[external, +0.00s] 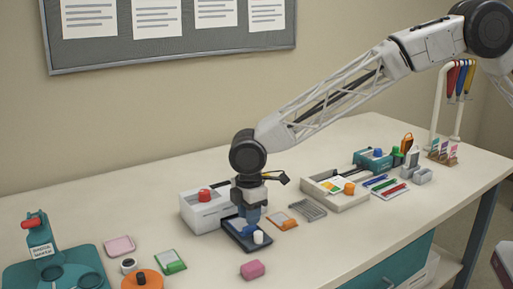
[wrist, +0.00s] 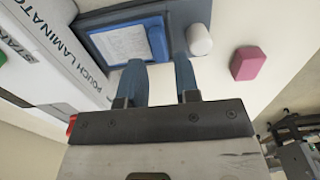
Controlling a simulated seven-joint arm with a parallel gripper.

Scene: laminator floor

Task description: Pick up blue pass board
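The blue pass board, a white printed sheet with a bright blue end strip (wrist: 157,42), lies on a dark blue-grey tray (wrist: 97,19) in the wrist view. In the external view the dark tray (external: 238,241) sits in front of the laminator, and my gripper hides most of the board. My gripper (external: 251,222) points straight down over the tray. In the wrist view its two blue fingers (wrist: 158,63) are apart, with the blue strip showing in the gap just past their tips. Nothing is visibly held, and I cannot tell whether the fingers touch the board.
A white pouch laminator (external: 201,213) with a red knob stands close behind the tray. A white rounded peg (wrist: 199,40) is beside the right finger, and a pink block (wrist: 249,63) lies farther right. Green (external: 170,262) and orange (external: 282,221) boards lie on either side.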

